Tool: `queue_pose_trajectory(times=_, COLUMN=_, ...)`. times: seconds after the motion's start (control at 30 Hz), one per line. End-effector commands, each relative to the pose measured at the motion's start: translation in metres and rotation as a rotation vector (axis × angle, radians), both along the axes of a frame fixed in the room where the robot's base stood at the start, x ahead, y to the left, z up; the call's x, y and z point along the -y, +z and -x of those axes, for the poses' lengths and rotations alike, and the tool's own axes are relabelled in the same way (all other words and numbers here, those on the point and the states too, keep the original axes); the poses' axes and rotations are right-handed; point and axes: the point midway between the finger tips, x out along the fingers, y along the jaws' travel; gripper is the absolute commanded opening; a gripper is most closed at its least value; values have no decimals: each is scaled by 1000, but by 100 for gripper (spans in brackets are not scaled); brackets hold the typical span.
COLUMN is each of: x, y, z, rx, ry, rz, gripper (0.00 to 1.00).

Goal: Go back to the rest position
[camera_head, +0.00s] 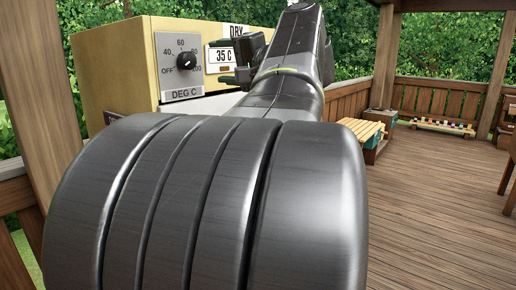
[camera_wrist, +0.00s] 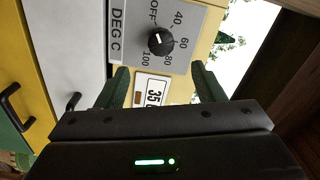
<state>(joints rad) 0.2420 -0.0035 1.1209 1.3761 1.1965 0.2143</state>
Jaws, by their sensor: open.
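My gripper (camera_wrist: 160,70) is open and empty in the wrist view, its two dark green fingers apart in front of the control panel. Between and beyond them are a black dial knob (camera_wrist: 160,41) and a small display reading 35 (camera_wrist: 152,90). In the head view my gripper is partly hidden by my arm, near the right side of the display (camera_head: 220,55). The knob (camera_head: 186,61) shows clear of it on the DEG C panel (camera_head: 181,94). I cannot tell the exact gap between fingers and panel.
The panel is on a yellow cabinet (camera_head: 112,62) at the left. The wrist view also shows black handles (camera_wrist: 14,112) on its front. A wooden bench (camera_head: 362,131) stands to the right. The plank floor (camera_head: 440,200) is largely clear, with wooden railings around it.

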Motion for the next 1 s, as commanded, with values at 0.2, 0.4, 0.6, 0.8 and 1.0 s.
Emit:
queue_pose_trajectory(times=0.2, x=-25, y=2, z=-18, rx=0, ry=3, rz=-1, gripper=62)
queue_pose_trajectory(times=0.4, x=-50, y=1, z=-37, rx=-1, ry=4, rz=-2, gripper=62)
queue_pose_trajectory(times=0.6, x=-77, y=2, z=-58, rx=0, ry=3, rz=-1, gripper=62)
queue_pose_trajectory(times=0.8, x=-94, y=7, z=-73, rx=-38, ry=-2, rz=-31, gripper=62)
queue_pose_trajectory(times=1.0, x=-93, y=7, z=-73, rx=-155, ry=-2, rz=-121, gripper=62)
